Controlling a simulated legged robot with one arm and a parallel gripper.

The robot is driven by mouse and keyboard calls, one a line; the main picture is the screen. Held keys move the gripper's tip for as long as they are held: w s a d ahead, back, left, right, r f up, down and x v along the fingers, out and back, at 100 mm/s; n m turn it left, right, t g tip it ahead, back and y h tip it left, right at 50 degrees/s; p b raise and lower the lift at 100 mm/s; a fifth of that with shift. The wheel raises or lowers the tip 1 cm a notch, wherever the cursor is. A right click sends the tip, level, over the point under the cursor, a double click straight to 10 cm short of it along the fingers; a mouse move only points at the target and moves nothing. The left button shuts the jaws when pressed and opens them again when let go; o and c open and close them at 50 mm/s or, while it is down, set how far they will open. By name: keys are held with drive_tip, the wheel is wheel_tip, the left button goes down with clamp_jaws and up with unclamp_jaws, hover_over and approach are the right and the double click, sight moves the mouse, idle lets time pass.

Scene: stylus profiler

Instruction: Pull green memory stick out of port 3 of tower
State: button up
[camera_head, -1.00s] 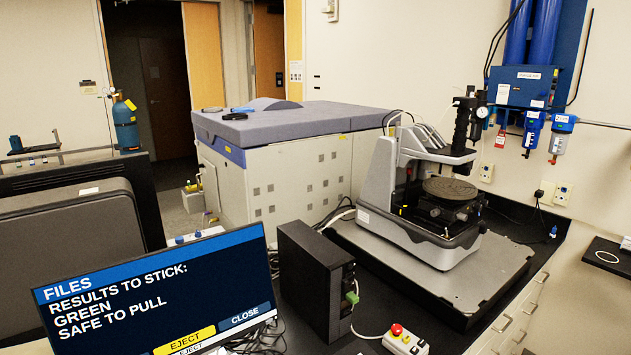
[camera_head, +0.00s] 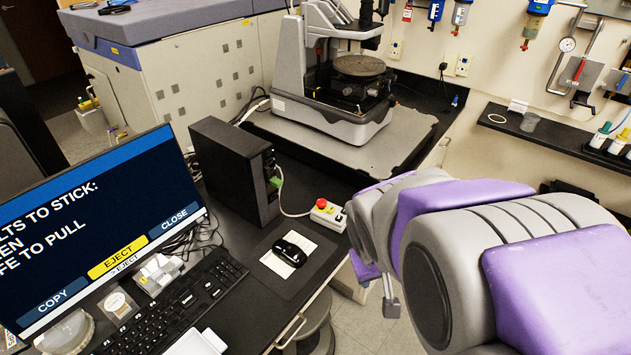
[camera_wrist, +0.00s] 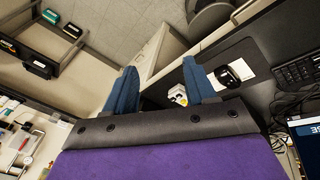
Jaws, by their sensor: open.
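The tower (camera_head: 232,168) is a black box standing upright on the black bench in the head view. The green memory stick (camera_head: 276,181) is small and sticks out of the tower's right-hand face; I cannot read the port number. My gripper shows in the wrist view (camera_wrist: 160,88) as two blue fingers held apart with nothing between them. In the head view my purple and grey arm reaches in from the right, and my gripper is well to the right of the tower, apart from it. The monitor (camera_head: 95,240) shows a highlighted EJECT button and partly cut-off text ending in "TO PULL".
A control box with a red button (camera_head: 327,213) stands right of the tower, close to my arm. A mouse (camera_head: 290,252) and keyboard (camera_head: 185,305) lie in front. The profiler (camera_head: 335,75) stands behind on a grey plate. A cable runs from the tower to the control box.

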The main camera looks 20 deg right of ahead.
drive_tip(key=w+d+n+t, duration=0.2)
drive_tip(key=w+d+t, duration=0.2)
drive_tip(key=w, duration=0.8)
drive_tip(key=w+d+n+t, duration=0.2)
drive_tip(key=w+d+t, duration=0.2)
drive_tip(key=w, duration=0.8)
drive_tip(key=n+t+y, duration=0.2)
drive_tip(key=n+y, duration=0.2)
drive_tip(key=y, duration=0.8)
approach(278, 182)
drive_tip(key=b+x, duration=0.1)
drive_tip(key=x, duration=0.8)
drive_tip(key=shift+w+b, duration=0.35)
clamp_jaws()
